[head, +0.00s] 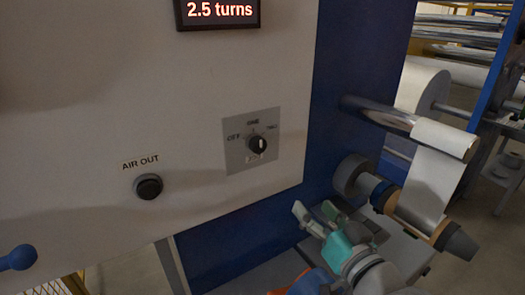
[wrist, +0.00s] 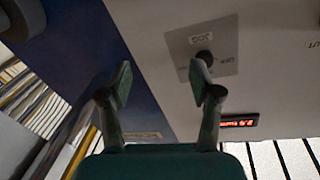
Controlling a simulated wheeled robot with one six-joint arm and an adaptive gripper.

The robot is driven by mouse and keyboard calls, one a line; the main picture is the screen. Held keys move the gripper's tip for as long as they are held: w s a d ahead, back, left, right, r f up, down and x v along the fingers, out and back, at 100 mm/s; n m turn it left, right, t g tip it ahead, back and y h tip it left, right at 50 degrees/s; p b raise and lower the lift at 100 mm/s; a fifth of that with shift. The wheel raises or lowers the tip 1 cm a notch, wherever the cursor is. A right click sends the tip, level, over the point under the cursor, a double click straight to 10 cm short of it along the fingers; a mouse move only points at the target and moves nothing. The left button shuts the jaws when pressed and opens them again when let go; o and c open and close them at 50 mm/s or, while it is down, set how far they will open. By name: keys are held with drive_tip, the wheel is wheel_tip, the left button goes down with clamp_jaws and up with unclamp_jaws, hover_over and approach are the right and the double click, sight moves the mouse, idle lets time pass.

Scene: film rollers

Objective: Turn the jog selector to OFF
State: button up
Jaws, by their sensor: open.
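The jog selector is a small black knob (head: 258,145) on a grey square plate (head: 238,158), on the white panel's right part. Small labels sit left, above and right of it; the left one seems to read OFF. Which label the knob points at is too small to tell. My gripper (head: 316,213) is open and empty, below and to the right of the plate, apart from it. In the wrist view the knob (wrist: 205,57) shows beyond the right finger of my gripper (wrist: 160,85), which partly covers the plate (wrist: 180,50).
A black AIR OUT button (head: 148,187) is left of the plate. A display (head: 218,11) reading 2.5 turns is above. Film rollers (head: 405,125) jut out at the right, close to my arm. A blue ball handle (head: 18,257) is at lower left.

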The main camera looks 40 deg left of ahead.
sight(261, 147)
drive_tip(key=s+a+r+n+g+y, duration=0.25)
drive_tip(key=a+r, duration=0.25)
drive_tip(key=r, duration=0.4)
drive_tip(key=shift+n+h, duration=0.25)
drive_tip(key=shift+h, duration=0.2)
drive_tip(key=x, duration=1)
drive_tip(key=shift+w+a+f, duration=0.2)
drive_tip(key=shift+w+a, duration=0.1)
drive_tip(key=shift+w, duration=0.05)
drive_tip(key=c, duration=1.1)
